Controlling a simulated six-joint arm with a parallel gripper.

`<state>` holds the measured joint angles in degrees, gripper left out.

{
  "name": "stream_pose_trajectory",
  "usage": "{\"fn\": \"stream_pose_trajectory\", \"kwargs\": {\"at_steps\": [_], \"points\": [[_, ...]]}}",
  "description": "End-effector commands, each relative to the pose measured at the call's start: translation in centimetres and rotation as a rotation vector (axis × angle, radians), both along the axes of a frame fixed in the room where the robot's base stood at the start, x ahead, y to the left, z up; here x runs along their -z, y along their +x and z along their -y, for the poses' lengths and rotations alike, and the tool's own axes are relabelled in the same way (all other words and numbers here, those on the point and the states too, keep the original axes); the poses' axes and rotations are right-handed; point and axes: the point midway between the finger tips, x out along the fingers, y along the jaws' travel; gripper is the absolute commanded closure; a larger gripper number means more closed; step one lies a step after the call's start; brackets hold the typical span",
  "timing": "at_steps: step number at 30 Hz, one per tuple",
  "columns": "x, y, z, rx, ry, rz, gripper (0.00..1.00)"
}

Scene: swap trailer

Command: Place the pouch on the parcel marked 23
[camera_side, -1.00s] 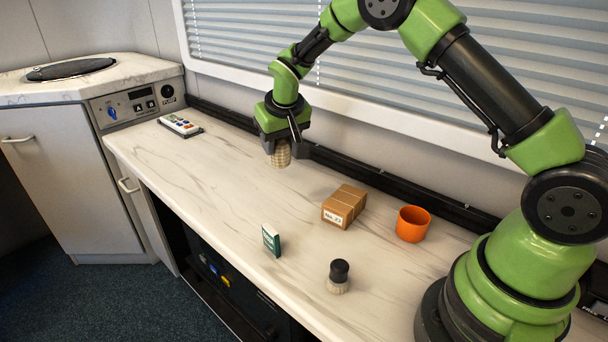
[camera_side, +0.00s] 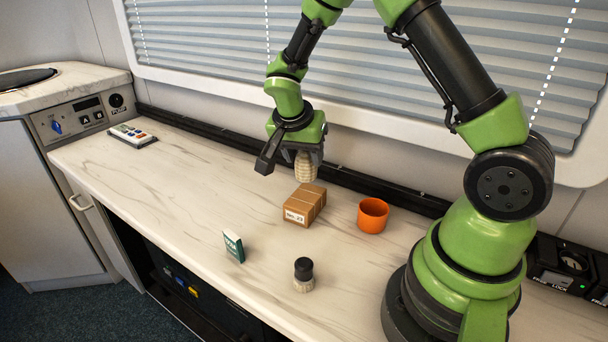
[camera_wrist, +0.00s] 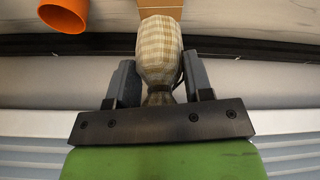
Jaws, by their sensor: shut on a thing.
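The pouch (camera_side: 305,167) is a beige checked bag hanging from my gripper (camera_side: 290,156). My gripper is shut on its upper end and holds it in the air. In the wrist view the pouch (camera_wrist: 160,50) sits between the two fingers (camera_wrist: 160,90), its neck gathered. The parcel marked 23 (camera_side: 305,205) is a small brown box with a white label on its front, lying on the counter. The pouch is above the parcel's far side and looks apart from it. In the wrist view only a strip of the parcel (camera_wrist: 158,4) shows past the pouch.
An orange cup (camera_side: 373,214) stands just right of the parcel and shows in the wrist view (camera_wrist: 64,14). The left counter (camera_side: 150,180) is clear.

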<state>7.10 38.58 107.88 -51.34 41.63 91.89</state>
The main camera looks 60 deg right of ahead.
Motion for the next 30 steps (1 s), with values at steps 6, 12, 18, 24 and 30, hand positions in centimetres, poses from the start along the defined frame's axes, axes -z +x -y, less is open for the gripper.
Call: {"fn": "stream_pose_trajectory", "kwargs": {"at_steps": [6, 12, 18, 24, 30], "points": [[3.2, 0.0, 0.0, -0.003, 0.000, -0.005, 0.77], [4.4, 0.0, 0.0, -0.002, 0.001, 0.001, 0.77], [4.4, 0.0, 0.0, -0.002, 0.001, 0.001, 0.77], [4.6, 0.1, 0.0, -0.004, 0.001, 0.002, 0.30], [4.6, 0.1, 0.0, -0.003, 0.000, 0.001, 0.28]]}}
